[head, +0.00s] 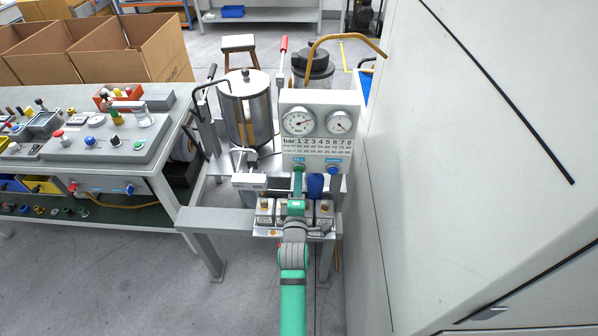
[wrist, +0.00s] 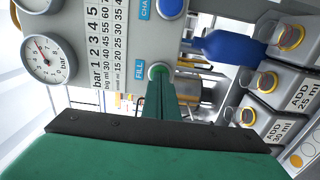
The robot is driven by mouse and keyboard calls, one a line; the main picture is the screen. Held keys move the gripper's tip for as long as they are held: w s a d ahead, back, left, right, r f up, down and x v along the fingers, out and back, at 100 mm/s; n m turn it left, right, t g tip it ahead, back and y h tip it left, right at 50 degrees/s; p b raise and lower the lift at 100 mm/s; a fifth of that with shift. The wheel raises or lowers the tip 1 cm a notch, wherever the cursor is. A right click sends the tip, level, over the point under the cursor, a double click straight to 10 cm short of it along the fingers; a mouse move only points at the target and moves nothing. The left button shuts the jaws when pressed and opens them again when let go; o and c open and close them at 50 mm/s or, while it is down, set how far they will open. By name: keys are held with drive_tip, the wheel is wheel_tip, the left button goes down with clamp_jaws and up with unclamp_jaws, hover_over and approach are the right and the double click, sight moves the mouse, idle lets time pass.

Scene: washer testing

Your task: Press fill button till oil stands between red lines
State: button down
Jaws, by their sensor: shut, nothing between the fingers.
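The panel also shows, turned sideways, in the wrist view (wrist: 118,50). Its green fill button (wrist: 159,70) sits beside the blue "FILL" label (wrist: 139,70). My green gripper (wrist: 160,80) is shut and empty, with its tips at the fill button. Whether they touch or press it I cannot tell. In the head view my gripper (head: 298,172) reaches up to the panel's lower left. I cannot make out an oil level or red lines in either view.
A blue button (wrist: 171,7) is beside the "CHA..." label. A blue bottle (wrist: 222,46) and "ADD" blocks (wrist: 290,90) are near my gripper. Two dials top the panel, including the left dial (head: 298,122).

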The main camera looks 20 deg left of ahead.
drive_tip(key=shift+w+a, duration=0.15)
drive_tip(key=shift+w, duration=0.35)
drive_tip(key=shift+s, duration=0.1)
drive_tip(key=v, duration=0.7)
idle(0.5)
drive_tip(key=shift+v, duration=2.9)
